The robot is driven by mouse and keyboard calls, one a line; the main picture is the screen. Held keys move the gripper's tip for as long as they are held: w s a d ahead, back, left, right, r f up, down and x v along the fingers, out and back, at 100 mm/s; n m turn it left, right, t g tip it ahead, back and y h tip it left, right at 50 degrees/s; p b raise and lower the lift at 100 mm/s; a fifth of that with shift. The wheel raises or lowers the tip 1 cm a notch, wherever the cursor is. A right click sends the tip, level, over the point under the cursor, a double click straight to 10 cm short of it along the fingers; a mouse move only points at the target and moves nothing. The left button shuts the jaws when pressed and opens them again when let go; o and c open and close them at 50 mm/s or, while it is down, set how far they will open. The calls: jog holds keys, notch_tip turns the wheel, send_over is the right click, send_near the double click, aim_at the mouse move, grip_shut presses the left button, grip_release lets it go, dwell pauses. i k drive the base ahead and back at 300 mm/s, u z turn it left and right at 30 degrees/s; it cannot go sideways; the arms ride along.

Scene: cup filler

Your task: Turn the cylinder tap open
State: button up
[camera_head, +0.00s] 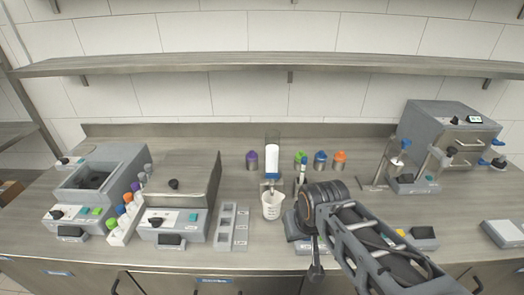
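The clear upright cylinder (272,140) with white contents and a blue base stands at the back middle of the counter. Its tap (270,183) is small and sits just below the blue base; its handle position is too small to read. A white beaker (271,205) stands below the tap. My arm (376,247) reaches in from the lower right, and its dark round wrist (322,197) is right of the beaker. My gripper's fingers cannot be made out clearly, so neither their opening nor contact with the tap can be told.
Colored-cap bottles in purple (252,161), blue (320,160) and orange (339,160) stand along the back. A grey slotted rack (231,228) is left of the beaker. Grey machines stand left (180,185) and right (447,130). A metal shelf (270,65) spans above.

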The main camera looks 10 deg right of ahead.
aim_at(271, 176)
jog(key=k, duration=1.25)
jog(key=u, duration=0.55)
jog(key=i, duration=1.4)
jog(key=z, duration=0.55)
